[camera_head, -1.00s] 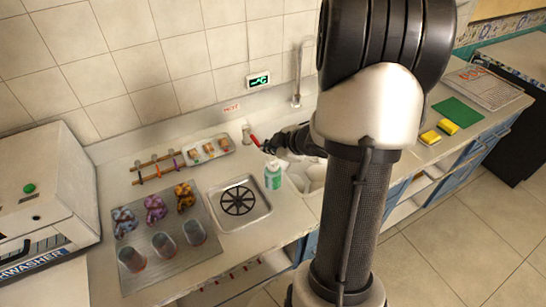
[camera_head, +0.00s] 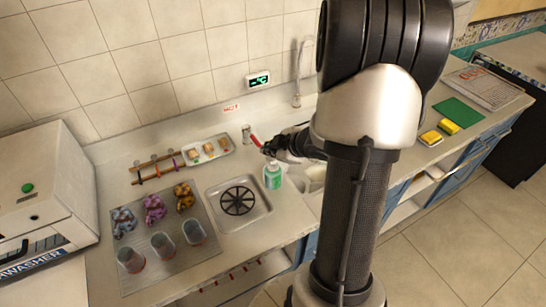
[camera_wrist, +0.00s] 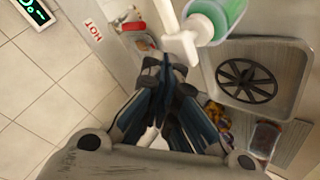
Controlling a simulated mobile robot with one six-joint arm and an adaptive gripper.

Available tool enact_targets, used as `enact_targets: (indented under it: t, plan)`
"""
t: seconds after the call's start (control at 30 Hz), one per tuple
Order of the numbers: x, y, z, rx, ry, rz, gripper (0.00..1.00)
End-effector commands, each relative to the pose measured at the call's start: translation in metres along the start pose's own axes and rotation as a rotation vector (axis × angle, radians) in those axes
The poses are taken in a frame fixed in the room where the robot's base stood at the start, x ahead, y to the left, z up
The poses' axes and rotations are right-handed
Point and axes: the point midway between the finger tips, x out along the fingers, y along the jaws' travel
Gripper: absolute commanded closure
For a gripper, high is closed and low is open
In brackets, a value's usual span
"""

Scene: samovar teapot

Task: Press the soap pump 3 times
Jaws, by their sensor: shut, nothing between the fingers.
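The soap bottle (camera_head: 273,180), with green liquid and a white top, stands upright on the counter between the drain basin and the sink. In the wrist view the green bottle (camera_wrist: 228,12) is at the top, with its white pump head (camera_wrist: 182,44) just beyond my fingertips. My gripper (camera_head: 268,151) is over the bottle's top in the head view and hides part of the pump. In the wrist view my gripper (camera_wrist: 166,72) is shut and empty, its tips close to the pump head. I cannot tell whether they touch it.
A red-handled tap (camera_head: 252,138) stands close behind my gripper. The drain basin (camera_head: 213,196) is left of the bottle, and a tray with cups (camera_head: 155,285) lies farther left. A small food tray (camera_head: 190,161) sits near the wall. Yellow sponges (camera_head: 431,137) lie at right.

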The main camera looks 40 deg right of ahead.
Motion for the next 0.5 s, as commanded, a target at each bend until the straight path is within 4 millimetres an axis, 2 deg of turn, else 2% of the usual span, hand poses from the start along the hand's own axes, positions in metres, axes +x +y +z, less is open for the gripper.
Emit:
enact_targets:
  t: [0.5]
  plan:
    - [0.0049, -0.0037, 0.0036, 0.001, 0.000, -0.001, 1.00]
